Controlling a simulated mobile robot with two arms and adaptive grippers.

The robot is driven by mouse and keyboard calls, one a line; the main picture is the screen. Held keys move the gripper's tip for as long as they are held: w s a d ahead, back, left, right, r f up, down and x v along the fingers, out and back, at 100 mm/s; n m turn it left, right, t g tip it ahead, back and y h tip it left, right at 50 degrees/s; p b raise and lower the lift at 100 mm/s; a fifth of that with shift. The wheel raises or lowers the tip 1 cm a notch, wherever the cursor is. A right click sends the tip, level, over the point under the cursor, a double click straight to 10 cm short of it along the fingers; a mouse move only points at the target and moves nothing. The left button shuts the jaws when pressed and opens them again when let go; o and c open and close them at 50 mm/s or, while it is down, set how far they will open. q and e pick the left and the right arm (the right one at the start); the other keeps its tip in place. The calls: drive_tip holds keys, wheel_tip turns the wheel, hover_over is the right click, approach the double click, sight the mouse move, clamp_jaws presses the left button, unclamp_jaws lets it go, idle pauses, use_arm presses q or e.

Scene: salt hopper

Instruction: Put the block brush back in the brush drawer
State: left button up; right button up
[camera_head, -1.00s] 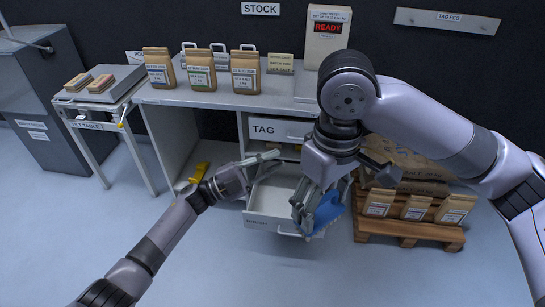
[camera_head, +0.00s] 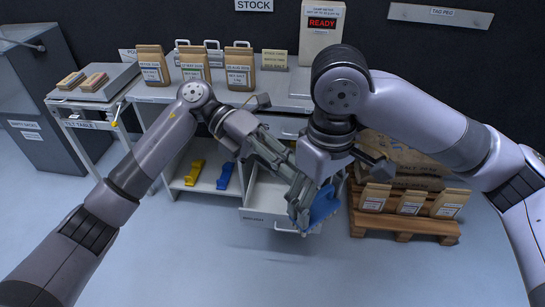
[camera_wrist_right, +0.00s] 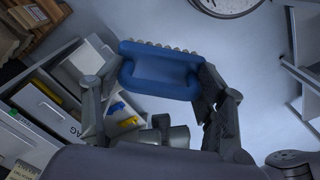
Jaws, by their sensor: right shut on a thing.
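The block brush (camera_head: 324,204) is blue and is held in my right gripper (camera_head: 306,203), over the front right part of the open drawer. In the right wrist view the block brush (camera_wrist_right: 158,78) sits between both fingers, with its pale bristles facing away from my wrist. The open brush drawer (camera_head: 258,216) is white and pulled out below the TAG drawer; its small front label is hard to read, and my arms hide much of its inside. My left gripper (camera_head: 282,160) reaches over the drawer close to my right gripper; its finger opening is unclear.
The grey counter (camera_head: 262,101) carries several paper bags. A yellow item (camera_head: 195,173) and a blue item (camera_head: 226,176) lie on the low shelf left of the drawer. A wooden pallet (camera_head: 405,222) with bags stands at the right. The floor in front is clear.

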sight(320, 208)
use_arm(q)
drive_tip(key=x, duration=0.7)
drive_tip(key=shift+c, duration=0.3)
drive_tip(key=shift+c, duration=1.4)
drive_tip(key=shift+f, duration=0.1)
clamp_jaws()
use_arm(e)
drive_tip(key=o, duration=0.9)
drive_tip(key=shift+o, duration=1)
